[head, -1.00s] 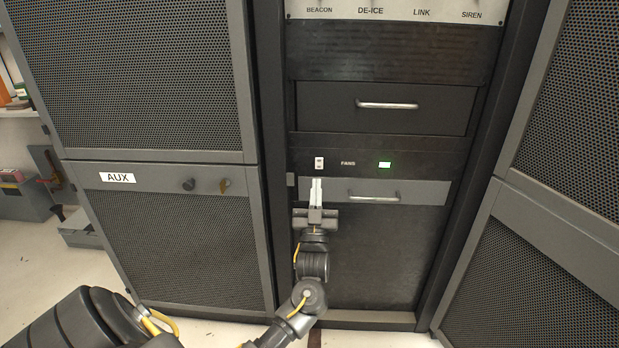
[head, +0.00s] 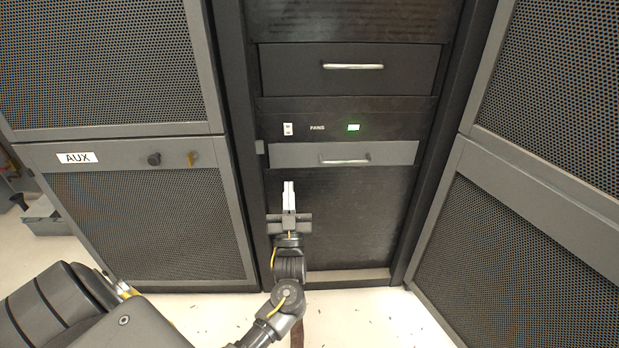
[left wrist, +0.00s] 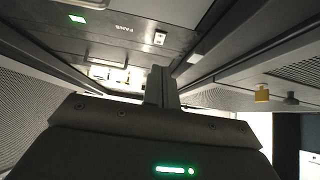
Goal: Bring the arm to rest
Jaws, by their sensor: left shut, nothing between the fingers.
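My left gripper (head: 289,196) is shut and empty, with its fingers pointing up in the head view. It is in front of the dark lower panel of the middle rack, below the grey drawer (head: 390,153) in the picture and apart from the fans switch. Its closed fingers also show in the left wrist view (left wrist: 161,88). The white fans switch (head: 288,129) is on the strip above the grey drawer, with a lit green lamp (head: 353,127) to its right. My right gripper is not in view.
The AUX cabinet (head: 120,152) with a black knob (head: 153,159) and a brass-coloured latch (head: 192,158) stands at the left. A mesh door (head: 540,240) angles in at the right. A black drawer (head: 300,70) is above the strip. Pale floor (head: 350,320) is clear in front.

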